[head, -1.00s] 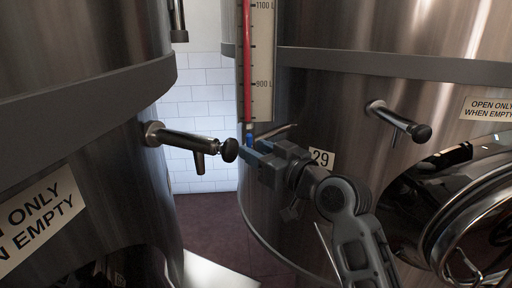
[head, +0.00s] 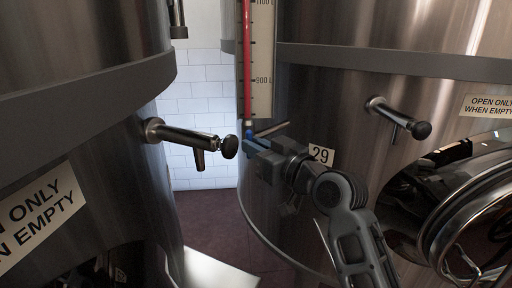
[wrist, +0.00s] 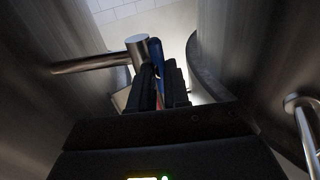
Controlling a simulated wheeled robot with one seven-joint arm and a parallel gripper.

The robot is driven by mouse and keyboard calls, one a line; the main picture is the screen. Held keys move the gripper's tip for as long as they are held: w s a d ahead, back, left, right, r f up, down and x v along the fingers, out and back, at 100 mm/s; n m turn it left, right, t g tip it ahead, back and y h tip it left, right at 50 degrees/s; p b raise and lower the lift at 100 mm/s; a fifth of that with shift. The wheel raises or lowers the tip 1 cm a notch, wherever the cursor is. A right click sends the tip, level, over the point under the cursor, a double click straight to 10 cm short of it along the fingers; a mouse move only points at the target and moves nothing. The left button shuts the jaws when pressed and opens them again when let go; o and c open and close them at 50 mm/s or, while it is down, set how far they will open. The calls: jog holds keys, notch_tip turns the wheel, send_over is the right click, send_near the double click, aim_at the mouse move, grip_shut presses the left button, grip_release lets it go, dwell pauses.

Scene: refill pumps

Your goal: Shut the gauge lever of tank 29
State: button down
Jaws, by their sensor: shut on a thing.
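Tank 29 (head: 350,95) is the large steel tank on the right in the head view, with a "29" label (head: 321,154). Its level gauge (head: 262,60) is a tall scale with a red column. The blue gauge lever (head: 251,146) is at the gauge's foot, mostly hidden by the fingers. My gripper (head: 262,149) reaches it from the right and is shut on it. In the wrist view the blue lever (wrist: 157,52) shows between and beyond the dark fingers (wrist: 160,88). The lever's exact angle is hard to tell.
The left tank (head: 80,120) has a tap (head: 185,136) whose knob (head: 229,147) ends close to my gripper. Another tap (head: 398,117) and a round hatch (head: 470,205) are on tank 29. A narrow gap with white tiles (head: 200,95) lies between the tanks.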

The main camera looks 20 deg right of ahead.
jog(key=shift+f, duration=0.1)
jog(key=m+t+h, duration=0.2)
jog(key=m+h, duration=0.2)
jog(key=m, duration=0.4)
jog(key=f+m+t+h+b, duration=0.1)
jog(key=m+h, duration=0.3)
jog(key=m, duration=0.4)
jog(key=a+m+t+h, duration=0.1)
jog(key=m+t+h, duration=0.2)
jog(key=m, duration=0.5)
jog(key=shift+w+f+h+b, duration=0.15)
jog(key=shift+f+h+b, duration=0.15)
jog(key=shift+h, duration=0.3)
jog(key=shift+m+h, duration=0.4)
jog(key=shift+m, duration=0.2)
jog(key=c, duration=1.1)
grip_release()
